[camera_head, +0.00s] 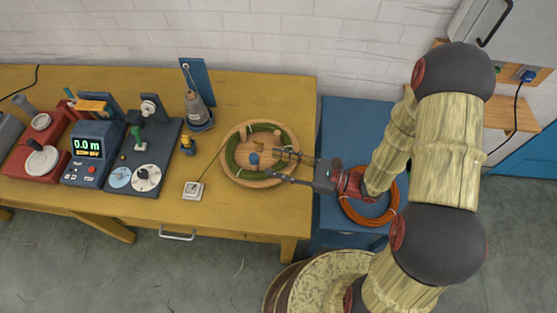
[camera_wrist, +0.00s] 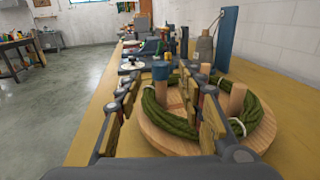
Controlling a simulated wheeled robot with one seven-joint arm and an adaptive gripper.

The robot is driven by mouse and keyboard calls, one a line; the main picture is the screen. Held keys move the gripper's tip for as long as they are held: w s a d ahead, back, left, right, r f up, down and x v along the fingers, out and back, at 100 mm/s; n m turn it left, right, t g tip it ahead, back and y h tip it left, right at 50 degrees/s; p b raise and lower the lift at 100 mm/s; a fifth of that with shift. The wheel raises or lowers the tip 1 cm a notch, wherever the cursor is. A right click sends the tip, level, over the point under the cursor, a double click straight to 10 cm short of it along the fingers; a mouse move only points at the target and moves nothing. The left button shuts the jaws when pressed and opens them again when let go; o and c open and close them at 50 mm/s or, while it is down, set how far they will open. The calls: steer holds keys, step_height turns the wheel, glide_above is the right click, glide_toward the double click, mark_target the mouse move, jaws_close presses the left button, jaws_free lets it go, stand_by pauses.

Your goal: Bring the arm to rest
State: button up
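My gripper (camera_head: 272,164) reaches in from the right over the right side of a round wooden board (camera_head: 270,183) on the yellow table. Its two fingers are spread apart, with nothing held between them. A green wool skein (camera_head: 232,160) lies as a ring on the board around several wooden pegs. One peg has a blue top (camera_head: 254,158). In the wrist view the blue-topped peg (camera_wrist: 161,72) shows between the open fingers, and the skein (camera_wrist: 175,122) lies below and beyond them. My right finger hides part of the skein there. I cannot tell whether a finger touches the board.
Left on the yellow table (camera_head: 240,90) stand a meter with a lit display (camera_head: 88,143), a grey-black device (camera_head: 147,160) and a bottle-shaped weight (camera_head: 197,108). An orange coil (camera_head: 352,213) lies on a blue surface below my arm. A round basket (camera_head: 315,285) stands at the front.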

steer(key=s+r+n+g+h, duration=0.6)
steer(key=s+r+n+g, duration=0.25)
steer(key=s+n, duration=0.4)
steer(key=d+r+n+t+h, duration=0.8)
steer(key=d+r+h, duration=0.3)
steer(key=d, duration=0.6)
steer(key=shift+w+d+r+n, duration=0.15)
steer(key=shift+w+r+n, duration=0.15)
steer(key=shift+r+n, duration=0.45)
